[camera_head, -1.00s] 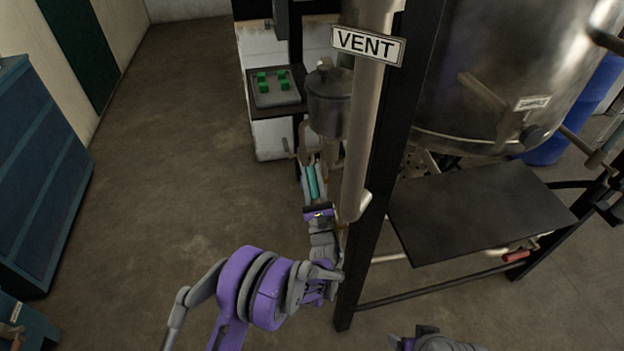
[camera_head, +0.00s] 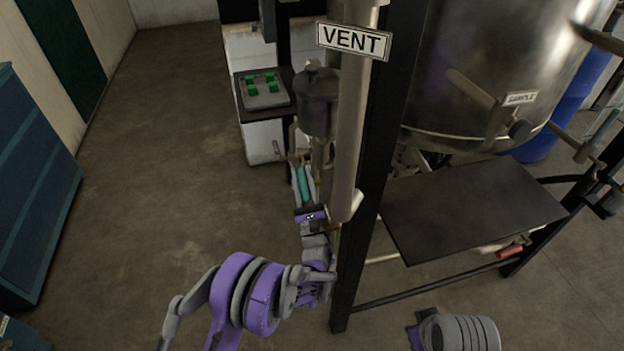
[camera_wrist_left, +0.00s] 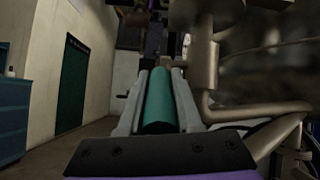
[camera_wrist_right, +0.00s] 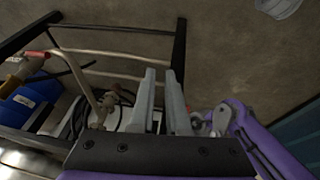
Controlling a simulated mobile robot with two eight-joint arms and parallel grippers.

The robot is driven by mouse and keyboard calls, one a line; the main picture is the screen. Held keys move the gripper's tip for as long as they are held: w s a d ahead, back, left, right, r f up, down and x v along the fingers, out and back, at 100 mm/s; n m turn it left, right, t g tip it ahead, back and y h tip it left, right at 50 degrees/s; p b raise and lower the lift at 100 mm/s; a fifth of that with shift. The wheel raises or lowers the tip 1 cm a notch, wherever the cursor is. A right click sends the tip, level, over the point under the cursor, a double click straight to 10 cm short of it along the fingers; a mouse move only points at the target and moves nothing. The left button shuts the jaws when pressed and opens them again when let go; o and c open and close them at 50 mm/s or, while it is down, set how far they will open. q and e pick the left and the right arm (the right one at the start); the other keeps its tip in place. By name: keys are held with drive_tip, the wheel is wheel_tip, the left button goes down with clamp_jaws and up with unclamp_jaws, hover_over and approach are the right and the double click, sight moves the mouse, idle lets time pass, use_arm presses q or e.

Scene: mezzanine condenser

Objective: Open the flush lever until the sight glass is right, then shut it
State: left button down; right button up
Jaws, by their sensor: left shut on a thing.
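A teal lever handle (camera_head: 304,184) stands below the grey lidded pot, left of the vent pipe. It fills the middle of the left wrist view (camera_wrist_left: 159,103). My left gripper (camera_head: 302,173) is shut on this handle, with one finger on each side of it. No label on the handle can be read, so I cannot confirm that it is the flush lever. I cannot make out the sight glass in any view. My right gripper (camera_wrist_right: 160,76) is empty, its fingers apart, over the frame and floor. Part of my right arm shows at the bottom of the head view.
A pipe with a VENT sign (camera_head: 353,40) and a black post (camera_head: 372,190) rise just right of my left gripper. A steel tank (camera_head: 470,75) stands above a black shelf (camera_head: 470,210). A red handle (camera_head: 509,250) sits below the shelf. Floor at left is clear.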

drive_tip(key=w+d+r+n, duration=0.1)
drive_tip(key=r+n, duration=0.1)
drive_tip(key=w+d+r+n+g, duration=0.1)
drive_tip(key=d+r+n, duration=0.1)
drive_tip(key=n, duration=0.1)
drive_tip(key=w+d+r+n, duration=0.2)
drive_tip(key=shift+h, duration=0.4)
clamp_jaws()
drive_tip(key=w+d+r+n+g, duration=0.2)
drive_tip(key=w+d+r+n, duration=0.2)
drive_tip(key=w+r+n, duration=0.4)
drive_tip(key=w+a+t+y, duration=0.1)
drive_tip(key=w+a+y, duration=0.2)
drive_tip(key=w+a, duration=0.35)
drive_tip(key=w+a+t+y, duration=0.2)
drive_tip(key=w+a+y, duration=0.1)
drive_tip(key=w, duration=0.6)
drive_tip(key=w+a+t+y, duration=0.1)
drive_tip(key=w+a+y, duration=0.2)
drive_tip(key=w+a, duration=0.35)
drive_tip(key=a+f+n+g+y, duration=0.2)
drive_tip(key=a+f+n, duration=0.1)
drive_tip(key=a, duration=0.4)
drive_tip(key=a+f+n+g+y, duration=0.2)
drive_tip(key=a+f+n, duration=0.2)
drive_tip(key=a, duration=0.4)
drive_tip(key=shift+w+f+g+y, duration=0.3)
drive_tip(key=shift+w+f+y, duration=0.1)
drive_tip(key=shift+f, duration=0.5)
